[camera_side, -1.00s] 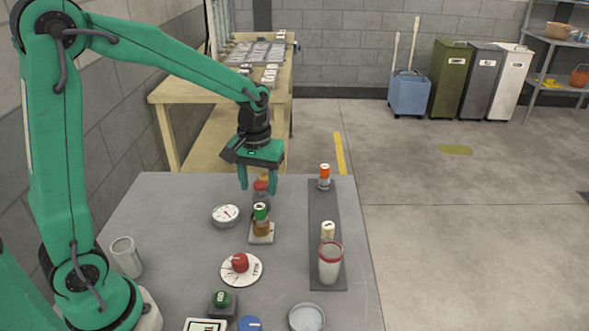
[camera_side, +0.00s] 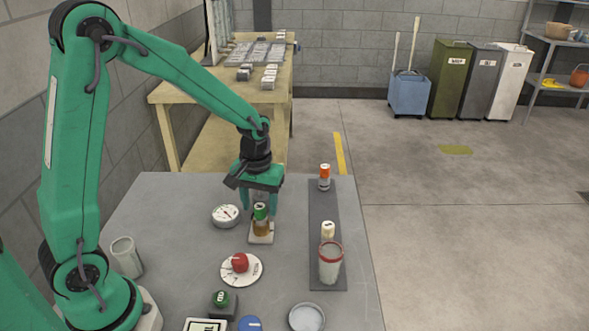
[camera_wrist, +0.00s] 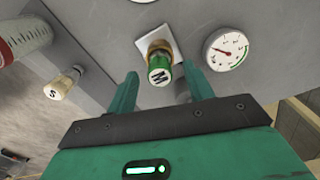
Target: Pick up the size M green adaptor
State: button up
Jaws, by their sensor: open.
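The green adaptor (camera_side: 260,213) stands upright on a brass-coloured base over a small white plate (camera_side: 262,239) in the middle of the table. In the wrist view the adaptor (camera_wrist: 159,68) shows a white top marked M. My gripper (camera_side: 262,215) is open and pointing down, with its fingers on either side of the adaptor in the side view. In the wrist view the fingers (camera_wrist: 158,80) are apart, with the adaptor in the gap between them. I cannot tell whether a finger touches it.
A dial gauge (camera_side: 225,216) is left of the adaptor. A red knob (camera_side: 240,262) on a round white dial sits in front. On the dark strip (camera_side: 324,208) at right stand an orange adaptor (camera_side: 324,172), a cream adaptor marked S (camera_wrist: 57,88) and a red-rimmed cup (camera_side: 330,266).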

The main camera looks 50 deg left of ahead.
jog(key=shift+f, duration=0.65)
grip_shut()
